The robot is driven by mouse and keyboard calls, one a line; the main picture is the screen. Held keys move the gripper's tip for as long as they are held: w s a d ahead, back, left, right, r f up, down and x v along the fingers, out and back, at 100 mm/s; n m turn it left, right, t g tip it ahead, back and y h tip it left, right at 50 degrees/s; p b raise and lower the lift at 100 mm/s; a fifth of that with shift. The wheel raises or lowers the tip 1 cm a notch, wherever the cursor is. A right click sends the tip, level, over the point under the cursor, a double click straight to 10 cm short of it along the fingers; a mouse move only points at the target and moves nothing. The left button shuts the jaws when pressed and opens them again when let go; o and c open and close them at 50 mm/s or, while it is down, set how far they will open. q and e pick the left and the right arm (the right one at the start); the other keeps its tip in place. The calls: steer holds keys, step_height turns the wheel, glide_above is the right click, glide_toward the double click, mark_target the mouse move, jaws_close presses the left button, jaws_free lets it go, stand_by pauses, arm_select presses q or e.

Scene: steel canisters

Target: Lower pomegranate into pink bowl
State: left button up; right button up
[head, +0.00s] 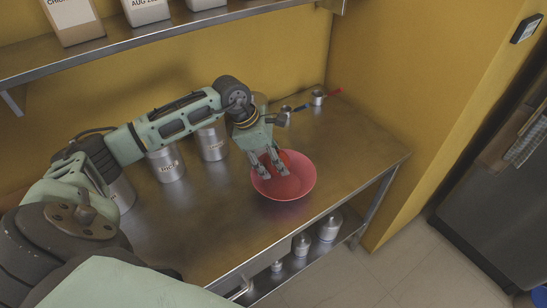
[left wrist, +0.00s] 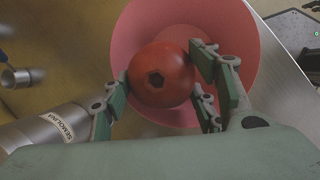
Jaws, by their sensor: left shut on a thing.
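A pink bowl (head: 297,184) stands on the steel counter near its front right edge. My left gripper (head: 270,168) is over the bowl, with its fingers reaching down toward the inside. In the left wrist view the gripper (left wrist: 163,85) is shut on a red pomegranate (left wrist: 161,75), with fingers on both sides of it. The pink bowl (left wrist: 135,28) lies behind the pomegranate in that view. In the head view the pomegranate is mostly hidden by the fingers. I cannot tell whether it touches the bowl. My right gripper is not in view.
Steel canisters (head: 212,142) stand along the back left of the counter (head: 215,200). One labelled semolina (left wrist: 48,138) is close to the gripper in the left wrist view. Small metal cups (head: 318,98) stand at the back right. A shelf (head: 120,42) with containers runs above.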

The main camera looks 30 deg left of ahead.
arm_select(q)
steer(key=shift+f+b, duration=0.55)
steer(key=shift+f, duration=0.1)
stand_by(0.4)
steer(key=o, duration=1.4)
steer(key=v, duration=1.2)
steer(key=shift+d, duration=0.1)
